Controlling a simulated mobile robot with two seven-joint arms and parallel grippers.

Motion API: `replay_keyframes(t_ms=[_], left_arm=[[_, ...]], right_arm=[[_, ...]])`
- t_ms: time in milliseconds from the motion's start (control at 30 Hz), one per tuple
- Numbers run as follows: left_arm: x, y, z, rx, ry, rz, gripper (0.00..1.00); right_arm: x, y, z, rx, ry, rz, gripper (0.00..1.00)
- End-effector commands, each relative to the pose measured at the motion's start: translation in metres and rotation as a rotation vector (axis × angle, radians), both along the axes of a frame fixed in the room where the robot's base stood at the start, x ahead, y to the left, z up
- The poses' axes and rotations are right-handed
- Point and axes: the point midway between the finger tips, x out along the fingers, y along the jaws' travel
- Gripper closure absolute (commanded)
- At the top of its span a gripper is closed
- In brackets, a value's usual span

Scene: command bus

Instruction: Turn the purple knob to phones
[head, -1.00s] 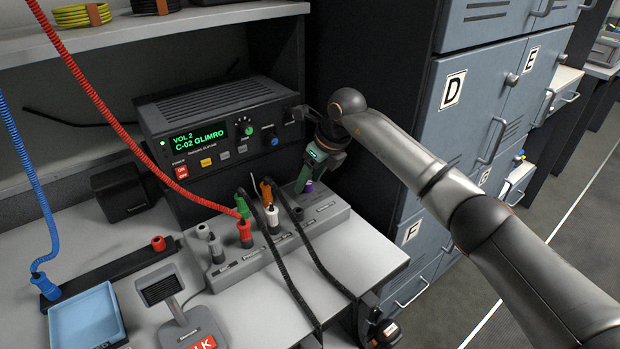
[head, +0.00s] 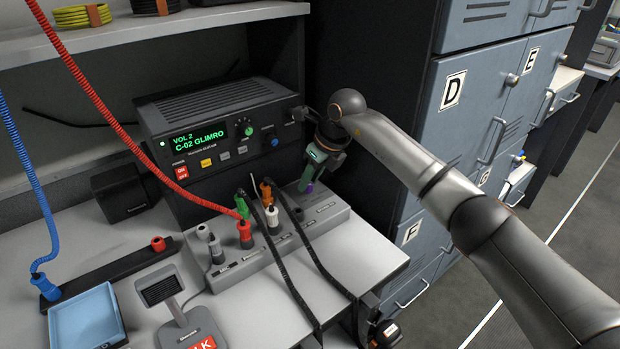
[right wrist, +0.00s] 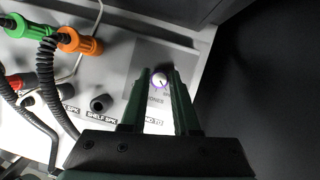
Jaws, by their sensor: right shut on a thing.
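The purple knob (right wrist: 159,81) has a pale top with a small dark mark and sits on a grey plate at the right end of the jack strip (head: 318,218). In the head view only a bit of the knob (head: 309,188) shows below my right gripper (head: 305,183). In the right wrist view the two dark green fingers of this gripper (right wrist: 159,86) stand on either side of the knob, shut on it. My left gripper is not in view.
Green (right wrist: 26,25) and orange (right wrist: 80,41) plugs with black cables stand in the strip left of the gripper. A radio (head: 222,135) with a green display stands behind. Blue-grey lockers (head: 480,100) rise at the right. The desk's front right (head: 365,250) is clear.

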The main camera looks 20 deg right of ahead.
Motion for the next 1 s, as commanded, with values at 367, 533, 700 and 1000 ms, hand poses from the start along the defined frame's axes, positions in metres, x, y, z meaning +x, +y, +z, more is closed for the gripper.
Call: replay_keyframes(t_ms=[367,533,700,1000], left_arm=[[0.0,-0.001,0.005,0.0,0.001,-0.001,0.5],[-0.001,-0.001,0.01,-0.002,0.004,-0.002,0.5],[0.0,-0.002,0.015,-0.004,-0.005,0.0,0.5],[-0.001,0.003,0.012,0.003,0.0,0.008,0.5]], right_arm=[[0.0,0.0,0.002,-0.001,0.001,-0.077,1.0],[-0.001,0.001,0.003,-0.002,-0.001,-0.191,1.0],[-0.001,0.001,0.002,-0.002,-0.001,-0.335,1.0],[-0.001,0.003,0.001,-0.001,-0.003,-0.575,1.0]])
